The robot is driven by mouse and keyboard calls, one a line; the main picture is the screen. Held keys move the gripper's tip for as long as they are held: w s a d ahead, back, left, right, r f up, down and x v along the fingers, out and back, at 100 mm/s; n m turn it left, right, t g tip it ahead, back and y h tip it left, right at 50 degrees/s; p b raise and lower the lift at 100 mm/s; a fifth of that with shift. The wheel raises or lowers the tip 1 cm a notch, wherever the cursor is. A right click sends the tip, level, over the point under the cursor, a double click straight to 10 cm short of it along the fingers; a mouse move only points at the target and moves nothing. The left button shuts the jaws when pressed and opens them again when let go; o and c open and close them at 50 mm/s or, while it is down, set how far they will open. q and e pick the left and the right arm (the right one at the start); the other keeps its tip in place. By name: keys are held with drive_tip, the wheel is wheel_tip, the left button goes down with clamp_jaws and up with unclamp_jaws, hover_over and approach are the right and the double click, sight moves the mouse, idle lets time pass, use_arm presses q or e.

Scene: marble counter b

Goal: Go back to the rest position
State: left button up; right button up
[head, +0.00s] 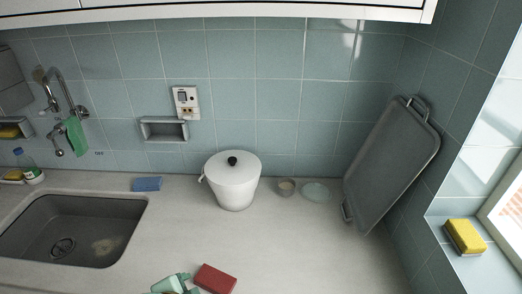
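Neither of my grippers and neither arm shows in the head view. The task names no object. A white pot (230,191) with a white lid and black knob stands on the counter near the back wall, its lid on.
A grey tray (392,160) leans right. A sink (70,228) lies left.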

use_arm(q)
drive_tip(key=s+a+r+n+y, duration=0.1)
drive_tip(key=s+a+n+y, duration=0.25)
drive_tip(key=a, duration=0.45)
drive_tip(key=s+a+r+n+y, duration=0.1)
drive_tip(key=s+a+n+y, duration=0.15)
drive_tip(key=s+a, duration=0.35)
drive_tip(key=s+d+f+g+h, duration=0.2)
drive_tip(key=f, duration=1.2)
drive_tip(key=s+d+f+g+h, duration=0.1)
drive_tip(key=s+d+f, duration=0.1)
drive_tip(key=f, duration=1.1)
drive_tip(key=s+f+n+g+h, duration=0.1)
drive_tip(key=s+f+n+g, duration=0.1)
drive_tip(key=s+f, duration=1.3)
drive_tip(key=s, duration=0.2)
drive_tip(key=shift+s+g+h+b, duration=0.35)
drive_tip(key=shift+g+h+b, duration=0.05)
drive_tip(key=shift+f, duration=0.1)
